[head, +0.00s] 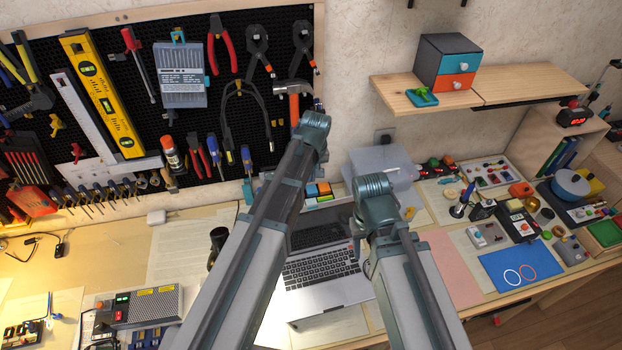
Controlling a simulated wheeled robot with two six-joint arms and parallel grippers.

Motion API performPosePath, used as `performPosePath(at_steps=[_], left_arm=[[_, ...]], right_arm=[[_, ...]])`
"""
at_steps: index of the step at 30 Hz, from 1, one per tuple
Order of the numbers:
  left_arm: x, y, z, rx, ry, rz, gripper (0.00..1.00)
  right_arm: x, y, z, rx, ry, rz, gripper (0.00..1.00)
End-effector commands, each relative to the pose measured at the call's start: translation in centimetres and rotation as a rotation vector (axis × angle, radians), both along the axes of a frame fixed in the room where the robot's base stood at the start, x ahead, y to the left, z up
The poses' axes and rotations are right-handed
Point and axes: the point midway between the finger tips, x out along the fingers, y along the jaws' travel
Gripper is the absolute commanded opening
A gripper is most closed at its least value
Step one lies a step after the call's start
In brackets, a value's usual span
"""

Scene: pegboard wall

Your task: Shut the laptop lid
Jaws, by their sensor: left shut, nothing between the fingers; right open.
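The laptop (326,296) stands on the bench between my two arms, with its keyboard and silver palm rest showing. Its lid is open, with the dark screen (320,233) rising at the far side of the keyboard. My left arm covers the laptop's left side, and my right arm covers part of its right side. My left arm reaches up past the laptop to a teal joint in front of the pegboard. My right arm's teal joint is above the laptop's right side. I cannot make out the fingers of either gripper; they are hidden by the arms.
Colourful blocks (319,190) stand behind the laptop. A black upright object (218,241) is left of my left arm. A pink sheet (449,273) and a blue mat (520,266) lie to the right. A grey device (147,306) is at front left. The tool-hung pegboard (130,30) is behind.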

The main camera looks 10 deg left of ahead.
Motion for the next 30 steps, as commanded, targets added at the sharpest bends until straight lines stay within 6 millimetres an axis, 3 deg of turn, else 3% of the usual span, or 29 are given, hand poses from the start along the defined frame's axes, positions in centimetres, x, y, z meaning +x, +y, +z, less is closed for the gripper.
performPosePath(at_steps=[19, 21, 24, 30], left_arm=[[1.4, 0.6, -9.3, 0.0, 0.0, 0.0, 0.0], [-0.5, 0.0, -7.9, 0.0, 0.0, -0.003, 0.0], [-1.7, -0.7, -7.7, -0.001, 0.0, -0.002, 0.0], [-2.3, -1.1, -7.7, 0.0, 0.0, -0.001, 0.0]], right_arm=[[0.0, 0.0, -9.3, -0.002, 0.0, 0.009, 0.5], [0.0, 0.0, -7.9, -0.002, 0.0, 0.009, 0.5], [0.0, 0.0, -7.7, -0.002, 0.0, 0.009, 0.5], [0.0, 0.0, -7.7, -0.002, 0.0, 0.009, 0.5]])
